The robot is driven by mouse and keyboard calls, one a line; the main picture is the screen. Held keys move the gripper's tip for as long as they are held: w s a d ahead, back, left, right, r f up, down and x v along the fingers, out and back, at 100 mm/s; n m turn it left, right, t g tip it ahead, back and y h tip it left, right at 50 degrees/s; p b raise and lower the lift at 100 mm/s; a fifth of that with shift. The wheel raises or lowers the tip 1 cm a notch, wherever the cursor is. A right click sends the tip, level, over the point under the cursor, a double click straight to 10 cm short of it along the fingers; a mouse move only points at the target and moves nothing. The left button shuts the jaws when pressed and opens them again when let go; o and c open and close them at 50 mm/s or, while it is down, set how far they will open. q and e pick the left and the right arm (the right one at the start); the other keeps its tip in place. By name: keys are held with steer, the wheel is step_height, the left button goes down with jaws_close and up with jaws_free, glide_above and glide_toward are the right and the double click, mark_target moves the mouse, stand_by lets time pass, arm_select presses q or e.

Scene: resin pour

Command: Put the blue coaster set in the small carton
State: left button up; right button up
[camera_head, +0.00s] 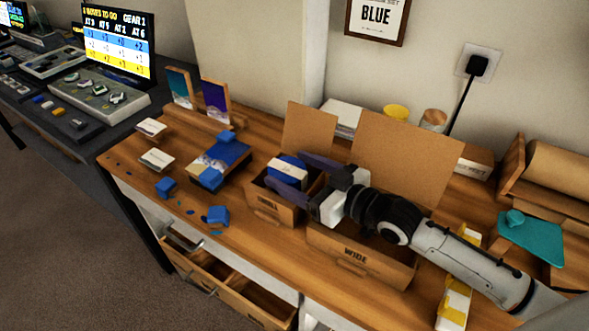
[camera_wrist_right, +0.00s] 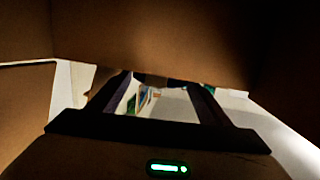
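The blue coaster set (camera_head: 288,169), blue with a pale band, sits in the mouth of the small carton (camera_head: 269,205), towards its back. The carton's flap stands up behind it. My right gripper (camera_head: 288,174) is over this carton, coming from the right. Its two dark fingers are spread apart and partly cover the coaster set. In the right wrist view the gripper (camera_wrist_right: 160,95) also shows spread fingers, with only distant background between them. Whether a finger touches the set cannot be told. My left gripper is not in view.
The wide carton (camera_head: 355,254) stands open just right, under my right wrist. An open drawer (camera_head: 225,290) juts out in front. A teal sheet (camera_head: 531,238) lies right.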

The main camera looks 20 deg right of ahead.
steer(key=shift+o, duration=1.2)
steer(key=shift+r, duration=0.55)
steer(key=v, duration=0.7)
steer(key=shift+s+d+r, duration=0.15)
steer(key=shift+s, duration=0.05)
